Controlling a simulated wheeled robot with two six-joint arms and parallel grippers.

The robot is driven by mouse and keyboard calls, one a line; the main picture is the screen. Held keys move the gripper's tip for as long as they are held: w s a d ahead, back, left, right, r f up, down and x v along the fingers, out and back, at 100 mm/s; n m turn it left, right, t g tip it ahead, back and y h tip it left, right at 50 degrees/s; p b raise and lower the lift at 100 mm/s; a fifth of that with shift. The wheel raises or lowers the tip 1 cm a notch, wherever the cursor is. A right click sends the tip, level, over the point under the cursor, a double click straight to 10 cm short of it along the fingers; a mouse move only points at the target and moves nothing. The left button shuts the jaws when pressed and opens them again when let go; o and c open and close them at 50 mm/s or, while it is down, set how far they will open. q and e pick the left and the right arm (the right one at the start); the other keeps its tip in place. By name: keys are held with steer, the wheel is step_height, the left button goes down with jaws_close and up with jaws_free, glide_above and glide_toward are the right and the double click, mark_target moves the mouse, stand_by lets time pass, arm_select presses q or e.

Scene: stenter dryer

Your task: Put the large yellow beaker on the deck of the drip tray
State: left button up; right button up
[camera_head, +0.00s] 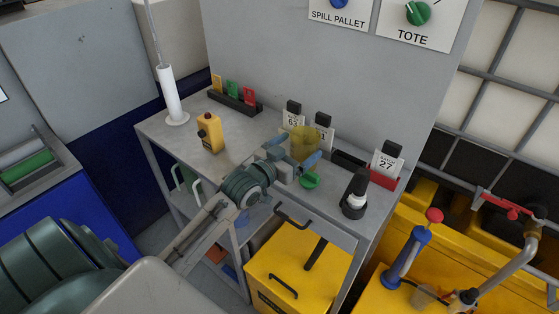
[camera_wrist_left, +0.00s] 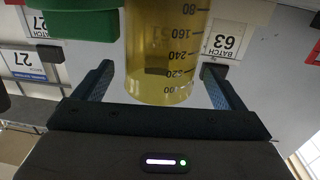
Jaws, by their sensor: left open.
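The large yellow beaker (camera_head: 304,142) is see-through, with dark volume marks, and stands at the back of the grey bench. In the left wrist view the beaker (camera_wrist_left: 165,50) is between the two finger pads, with gaps visible on both sides. My left gripper (camera_head: 292,158) is open around the beaker, its blue-padded fingers on either side; it also shows in the left wrist view (camera_wrist_left: 160,88). I cannot make out a drip tray for certain. My right gripper is not in view.
Batch cards (camera_head: 387,165) stand behind and right of the beaker. A green round object (camera_head: 310,180) lies in front, a black-and-white bottle (camera_head: 355,193) to the right. A yellow box with a red button (camera_head: 210,133) stands left. Bare bench (camera_head: 175,145) lies farther left.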

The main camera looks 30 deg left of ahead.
mark_target(297, 157)
arm_select(q)
steer(key=shift+o, duration=0.5)
steer(key=s+a, duration=0.1)
steer(key=s, duration=0.7)
steer(key=shift+s+a, duration=0.2)
steer(key=shift+s, duration=0.2)
steer(key=w, duration=0.2)
steer(key=w+d+f, duration=0.1)
steer(key=w, duration=0.1)
steer(key=w+f, duration=0.1)
steer(key=w, duration=0.1)
steer(key=shift+w+d+f, duration=0.15)
steer(key=shift+d+f, duration=0.05)
steer(key=shift+d, duration=0.1)
steer(key=shift+w+r, duration=0.15)
steer(key=shift+w, duration=0.15)
steer(key=w+p, duration=0.1)
steer(key=w, duration=0.3)
steer(key=shift+w+d+r, duration=0.1)
steer(key=shift+w, duration=0.25)
steer(key=shift+s, duration=0.1)
steer(key=shift+c, duration=1.1)
steer(key=c, duration=1)
